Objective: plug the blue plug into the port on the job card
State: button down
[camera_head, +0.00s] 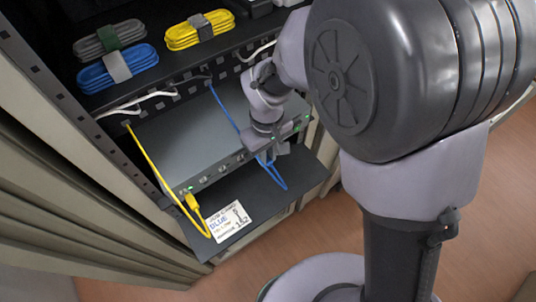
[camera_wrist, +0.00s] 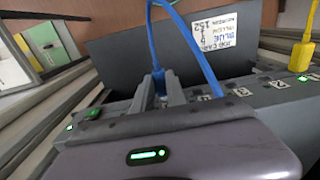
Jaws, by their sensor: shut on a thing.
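The blue plug (camera_wrist: 158,82) is between the fingers of my gripper (camera_wrist: 160,94) in the wrist view, with its blue cable rising above it. In the head view my gripper (camera_head: 266,150) is at the right part of the front of a grey switch (camera_head: 190,130), and the blue cable (camera_head: 277,178) loops below it. The fingers hide the plug's tip, so I cannot tell whether it is in a port. The job card (camera_head: 226,219) lies on the dark shelf; it reads "BLUE" and also shows in the wrist view (camera_wrist: 213,38). Its small print is hard to read.
A yellow plug (camera_head: 192,202) sits at the switch's left front port, its cable (camera_head: 150,160) hanging down. Numbered ports (camera_wrist: 240,92) line the switch front. Coiled yellow (camera_head: 200,30), blue (camera_head: 117,68) and grey cables lie on the upper shelf. The dark lower shelf (camera_head: 255,195) is mostly bare.

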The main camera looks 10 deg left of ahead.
jog(key=shift+w+a, duration=0.2)
jog(key=c, duration=1.3)
grip_release()
